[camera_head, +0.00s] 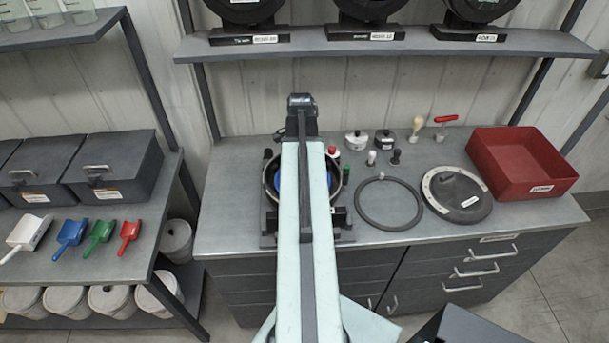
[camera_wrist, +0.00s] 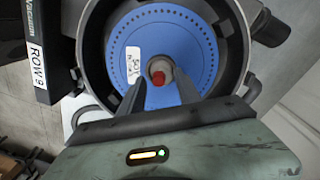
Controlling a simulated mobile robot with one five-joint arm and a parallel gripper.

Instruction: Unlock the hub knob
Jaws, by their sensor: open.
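In the wrist view a blue seed disc (camera_wrist: 195,38) with a ring of small holes sits inside a dark round meter housing (camera_wrist: 92,50). The small hub knob (camera_wrist: 158,77), with a red face, is at the disc's centre. My gripper (camera_wrist: 160,84) is open, its two dark fingers pointing toward the knob, one on each side of it in the picture. Nothing shows between the fingers except the knob beyond; I cannot tell whether they touch it. In the head view my arm covers the middle of the housing (camera_head: 268,184) and hides the knob.
On the bench right of the meter lie a dark ring (camera_head: 361,212), a round cover (camera_head: 466,204) and a red bin (camera_head: 520,170). Small knobs and red- and cream-handled tools stand behind. A black block labelled ROW 9 (camera_wrist: 40,60) stands beside the housing.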

